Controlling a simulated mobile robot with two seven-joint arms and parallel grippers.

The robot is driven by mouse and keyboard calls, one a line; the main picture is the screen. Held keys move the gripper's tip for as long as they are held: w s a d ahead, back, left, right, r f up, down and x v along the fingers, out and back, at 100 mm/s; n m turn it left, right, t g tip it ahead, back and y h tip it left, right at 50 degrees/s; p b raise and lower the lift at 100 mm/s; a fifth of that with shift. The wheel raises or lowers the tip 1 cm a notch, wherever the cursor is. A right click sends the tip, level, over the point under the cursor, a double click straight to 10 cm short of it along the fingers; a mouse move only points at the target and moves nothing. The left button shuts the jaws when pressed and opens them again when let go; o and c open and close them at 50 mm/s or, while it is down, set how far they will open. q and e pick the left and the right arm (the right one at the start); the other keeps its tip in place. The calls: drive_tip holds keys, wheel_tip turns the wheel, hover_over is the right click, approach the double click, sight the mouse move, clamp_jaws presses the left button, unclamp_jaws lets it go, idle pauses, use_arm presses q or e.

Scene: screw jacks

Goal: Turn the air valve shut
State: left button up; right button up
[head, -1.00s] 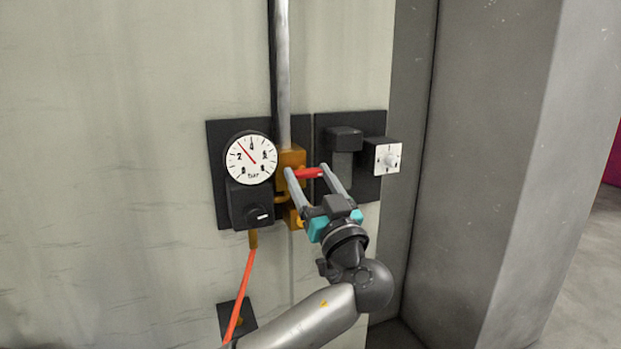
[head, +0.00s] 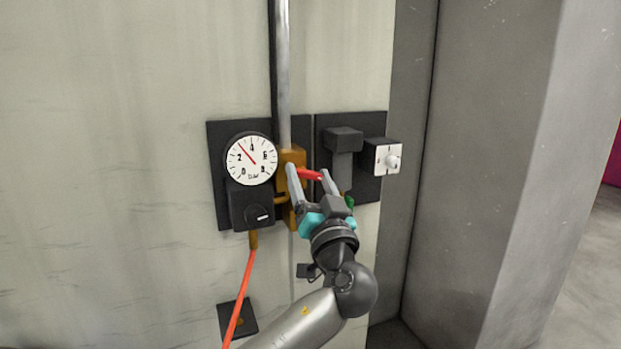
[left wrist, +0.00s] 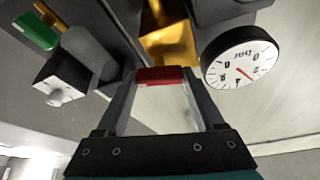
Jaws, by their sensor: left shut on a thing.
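The air valve has a brass body (head: 291,158) on the vertical pipe and a short red lever (head: 311,174) that sticks out to the right, tipped slightly down. My left gripper (head: 308,176) is shut on the red lever, with one finger on each side of it. In the left wrist view the red lever (left wrist: 160,75) spans between the fingertips, in front of the brass body (left wrist: 168,42). The round pressure gauge (head: 251,159) left of the valve has its red needle a little above 2. My right gripper is not in view.
A dark box (head: 343,140) and a white-faced switch box with a knob (head: 388,159) sit right of the valve. A small green part (head: 349,203) shows beside my gripper. An orange hose (head: 241,300) hangs below the regulator (head: 252,207). A grey pillar (head: 490,150) stands at the right.

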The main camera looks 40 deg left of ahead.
use_arm(q)
drive_tip(key=m+t+h+p, duration=0.1)
drive_tip(key=m, duration=0.1)
drive_tip(key=shift+m, duration=0.4)
drive_tip(key=m+h+p, duration=0.1)
drive_tip(key=m+p, duration=0.2)
drive_tip(key=m+h+p, duration=0.2)
drive_tip(key=m+p, duration=0.2)
drive_tip(key=m+t+h+p, duration=0.1)
drive_tip(key=m+p, duration=0.3)
drive_tip(key=shift+s+a+r+h, duration=0.1)
drive_tip(key=shift+s+r+h, duration=0.05)
drive_tip(key=shift+r+h, duration=0.2)
drive_tip(key=shift+f+m+h+p, duration=0.1)
drive_tip(key=shift+m+h+p, duration=0.25)
drive_tip(key=shift+m+p, duration=0.4)
drive_tip(key=shift+f+m+g+p, duration=0.1)
drive_tip(key=shift+m+g+p, duration=0.25)
drive_tip(key=shift+m, duration=0.8)
drive_tip(key=o, duration=1.4)
